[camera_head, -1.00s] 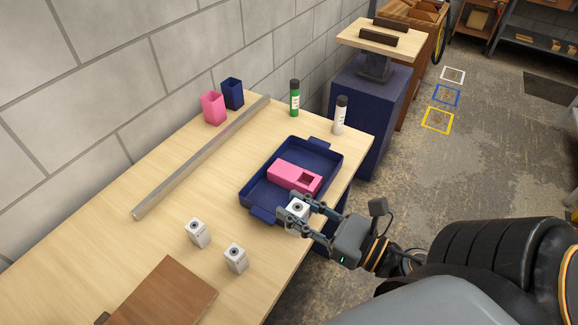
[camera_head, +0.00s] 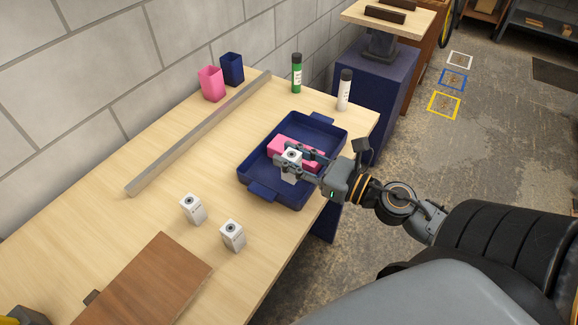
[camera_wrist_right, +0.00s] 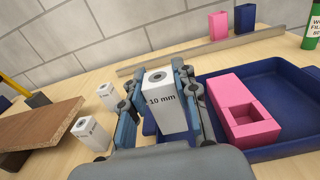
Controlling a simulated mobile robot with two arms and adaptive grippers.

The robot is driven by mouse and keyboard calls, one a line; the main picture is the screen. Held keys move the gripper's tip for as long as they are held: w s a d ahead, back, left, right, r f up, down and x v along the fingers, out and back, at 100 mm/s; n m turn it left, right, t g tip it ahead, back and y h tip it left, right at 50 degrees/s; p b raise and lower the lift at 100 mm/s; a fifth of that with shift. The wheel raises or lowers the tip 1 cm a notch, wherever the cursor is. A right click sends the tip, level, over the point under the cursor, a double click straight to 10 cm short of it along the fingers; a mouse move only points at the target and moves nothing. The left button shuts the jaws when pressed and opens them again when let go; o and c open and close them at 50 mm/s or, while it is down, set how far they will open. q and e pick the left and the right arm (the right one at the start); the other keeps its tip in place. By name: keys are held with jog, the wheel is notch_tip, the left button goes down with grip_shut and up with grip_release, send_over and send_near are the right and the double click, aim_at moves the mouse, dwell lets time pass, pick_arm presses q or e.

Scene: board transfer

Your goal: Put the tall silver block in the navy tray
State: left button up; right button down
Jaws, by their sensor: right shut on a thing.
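The navy tray (camera_head: 255,160) lies on the wooden table near its right edge, and it shows in the wrist view (camera_wrist_right: 285,75). A pink block with a square opening (camera_head: 285,148) lies in it, also in the wrist view (camera_wrist_right: 232,97). My right gripper (camera_head: 292,160) is shut on a tall silver-white block (camera_head: 289,177) marked "10 mm" in the wrist view (camera_wrist_right: 168,117). The block is upright over the tray, beside the pink block. Whether its base touches the tray floor is unclear. My left gripper is not identifiable.
Two similar pale blocks (camera_head: 193,209) (camera_head: 232,236) stand on the table left of the tray. A brown board (camera_head: 155,285) lies nearer. A long metal bar (camera_head: 200,133), pink and navy cups (camera_head: 210,83) (camera_head: 232,69), and green and white bottles (camera_head: 296,73) (camera_head: 344,90) are further back.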

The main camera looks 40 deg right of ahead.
jog(key=w+f, duration=0.1)
jog(key=w+d+f, duration=0.1)
jog(key=f, duration=0.1)
jog(key=shift+w+f+b, duration=0.15)
jog(key=shift+w+b, duration=0.1)
jog(key=shift+b, duration=0.05)
jog(key=shift+f+b, duration=0.4)
jog(key=shift+f, duration=1.15)
jog(key=shift+f, duration=0.15)
jog(key=c, duration=1)
grip_release()
